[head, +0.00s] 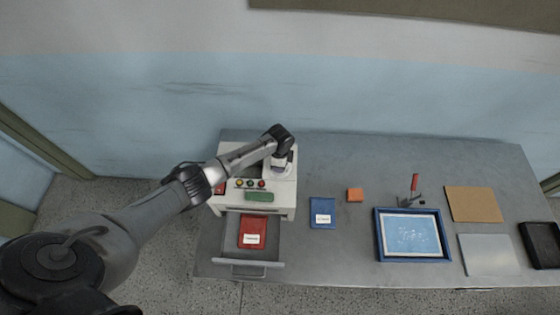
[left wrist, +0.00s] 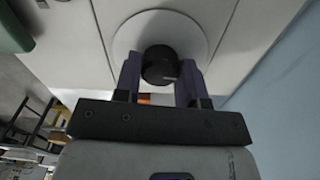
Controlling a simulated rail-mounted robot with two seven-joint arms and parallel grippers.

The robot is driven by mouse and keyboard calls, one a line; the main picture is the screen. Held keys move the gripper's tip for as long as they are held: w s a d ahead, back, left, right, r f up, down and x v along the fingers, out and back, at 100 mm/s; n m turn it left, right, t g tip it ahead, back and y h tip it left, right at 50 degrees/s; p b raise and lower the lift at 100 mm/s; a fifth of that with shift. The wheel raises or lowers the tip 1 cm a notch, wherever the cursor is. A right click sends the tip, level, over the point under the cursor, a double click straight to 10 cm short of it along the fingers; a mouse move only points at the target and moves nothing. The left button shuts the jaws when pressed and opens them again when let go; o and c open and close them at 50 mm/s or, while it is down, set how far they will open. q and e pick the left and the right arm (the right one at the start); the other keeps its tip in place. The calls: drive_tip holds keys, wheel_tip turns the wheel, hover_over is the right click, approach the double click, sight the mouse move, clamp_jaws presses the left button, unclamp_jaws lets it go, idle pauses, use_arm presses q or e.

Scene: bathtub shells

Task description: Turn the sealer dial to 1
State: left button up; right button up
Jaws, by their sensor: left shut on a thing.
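The sealer (head: 228,201) is a white box machine at the left of the grey table. Its dial (left wrist: 159,66) is a black knob with a light pointer mark on a round pale plate (left wrist: 186,30). My left gripper (left wrist: 161,78) is shut on the dial, one finger on each side. In the head view my left gripper (head: 283,163) is over the sealer's upper right part, and the arm hides the dial there. No numbers around the dial are readable. My right gripper is not in view.
The sealer's front drawer (head: 249,269) is pulled out with a red packet (head: 252,232) in it. A wall is behind the table.

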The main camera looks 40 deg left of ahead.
use_arm(q)
drive_tip(key=shift+n, duration=0.5)
drive_tip(key=shift+p, duration=0.3)
drive_tip(key=o, duration=0.9)
wheel_tip(320, 180, up, 14)
drive_tip(key=shift+f, duration=0.1)
idle(0.5)
drive_tip(key=shift+n, duration=0.5)
